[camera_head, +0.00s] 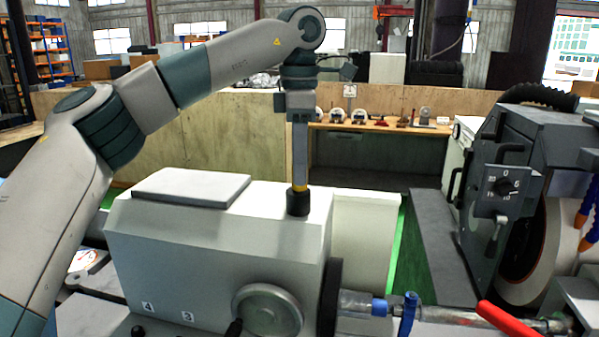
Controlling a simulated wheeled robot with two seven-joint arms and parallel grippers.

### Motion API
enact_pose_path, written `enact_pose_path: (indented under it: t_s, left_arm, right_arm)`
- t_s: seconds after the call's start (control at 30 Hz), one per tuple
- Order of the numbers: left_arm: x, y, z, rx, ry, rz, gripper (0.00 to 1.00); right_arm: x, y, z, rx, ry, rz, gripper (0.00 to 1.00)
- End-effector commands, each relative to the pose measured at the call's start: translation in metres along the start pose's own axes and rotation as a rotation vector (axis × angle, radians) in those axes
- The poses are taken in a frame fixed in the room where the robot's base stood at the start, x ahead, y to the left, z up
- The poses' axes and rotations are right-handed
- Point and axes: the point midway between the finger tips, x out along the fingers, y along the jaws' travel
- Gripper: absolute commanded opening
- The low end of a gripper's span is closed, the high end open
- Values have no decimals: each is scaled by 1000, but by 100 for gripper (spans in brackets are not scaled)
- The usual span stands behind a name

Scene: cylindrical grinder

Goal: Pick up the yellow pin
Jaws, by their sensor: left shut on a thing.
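The yellow pin (300,188) shows as a small yellow band just above a black round socket (298,204) on top of the white machine housing (215,240). My left gripper (300,178) points straight down over it, with its fingers shut on the pin. The fingers hide the upper part of the pin. I cannot tell whether the pin's lower end is inside the socket or just above it. My right gripper is not in view.
A flat grey plate (191,187) lies on the housing to the left. A handwheel (267,310) is on its front. The dark grinding-wheel head (520,190) stands at the right. A red lever (508,320) sticks up at the lower right. A bench with small tools (381,124) is behind.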

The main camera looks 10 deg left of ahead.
Motion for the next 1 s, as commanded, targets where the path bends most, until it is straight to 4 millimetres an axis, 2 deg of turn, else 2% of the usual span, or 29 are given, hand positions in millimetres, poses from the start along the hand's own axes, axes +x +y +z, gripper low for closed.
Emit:
enact_pose_path:
  t_s: [0.27,0.8,1.0]
  left_arm:
    - [-17,0,0,0,0,0,0]
    - [-84,0,0,0,-1,1,0]
    - [-97,0,0,-1,0,0,0]
  right_arm:
    - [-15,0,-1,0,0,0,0]
    - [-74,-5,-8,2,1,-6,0]
    - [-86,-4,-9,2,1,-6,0]
